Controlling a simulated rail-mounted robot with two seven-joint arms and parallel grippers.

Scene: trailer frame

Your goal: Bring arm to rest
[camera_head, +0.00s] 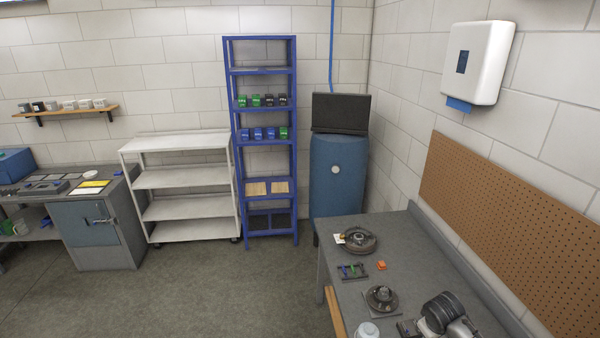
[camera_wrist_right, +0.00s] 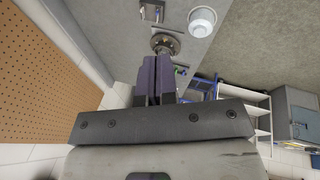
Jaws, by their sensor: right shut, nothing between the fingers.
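My right gripper (camera_wrist_right: 158,58) shows in the right wrist view, its two dark purple fingers closed together and empty. Behind the fingertips in that view are a brake disc (camera_wrist_right: 166,43) and a white round container (camera_wrist_right: 202,22) on the grey workbench (camera_wrist_right: 190,50). I cannot tell the distance from the fingertips to the disc. A dark and silver jointed part at the lower right of the head view looks like my right arm; its gripper is not clear there. My left gripper is in neither view.
The workbench (camera_head: 345,285) holds two disc parts (camera_head: 358,240) (camera_head: 381,298), a small rack (camera_head: 352,271), an orange block (camera_head: 381,265) and the white container (camera_head: 367,329). A pegboard (camera_head: 520,220) lines the right wall. Blue (camera_head: 291,140) and white (camera_head: 185,178) shelves stand behind. The floor (camera_head: 200,295) is clear.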

